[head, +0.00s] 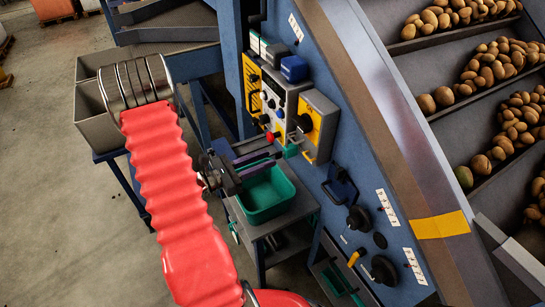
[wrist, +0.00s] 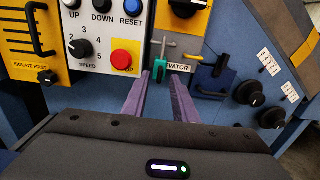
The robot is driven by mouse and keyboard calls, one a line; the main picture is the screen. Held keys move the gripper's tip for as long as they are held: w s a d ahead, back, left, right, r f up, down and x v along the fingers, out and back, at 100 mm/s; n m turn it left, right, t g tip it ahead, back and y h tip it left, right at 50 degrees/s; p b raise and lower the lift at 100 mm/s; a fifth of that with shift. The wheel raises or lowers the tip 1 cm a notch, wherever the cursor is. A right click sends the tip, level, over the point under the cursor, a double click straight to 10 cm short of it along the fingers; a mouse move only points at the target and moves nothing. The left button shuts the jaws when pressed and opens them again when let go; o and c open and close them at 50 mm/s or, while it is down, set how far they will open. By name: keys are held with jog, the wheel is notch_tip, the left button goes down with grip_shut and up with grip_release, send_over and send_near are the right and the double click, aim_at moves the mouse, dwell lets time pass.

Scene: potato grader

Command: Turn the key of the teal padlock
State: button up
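The teal padlock (wrist: 159,72) hangs below the yellow isolator box on the blue machine, near a grey hasp bar in the wrist view. In the head view it is a small teal shape (head: 290,151) just beyond my fingertips. A dark spot shows on its front; I cannot make out the key clearly. My gripper (head: 274,158) has two purple fingers pointing at the padlock. In the wrist view the fingers (wrist: 160,76) are apart, with the padlock showing between their tips. I cannot tell whether either finger touches it. Nothing else shows between them.
A control panel (head: 273,103) with buttons, a speed knob and a red stop button (wrist: 125,58) is left of the padlock. A yellow isolator box (head: 317,125) is just above. A green bin (head: 285,189) stands below my gripper. Black knobs (head: 360,218) stick out to the right.

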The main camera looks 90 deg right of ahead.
aim_at(281, 154)
jog(key=shift+x, duration=1.8)
grip_shut()
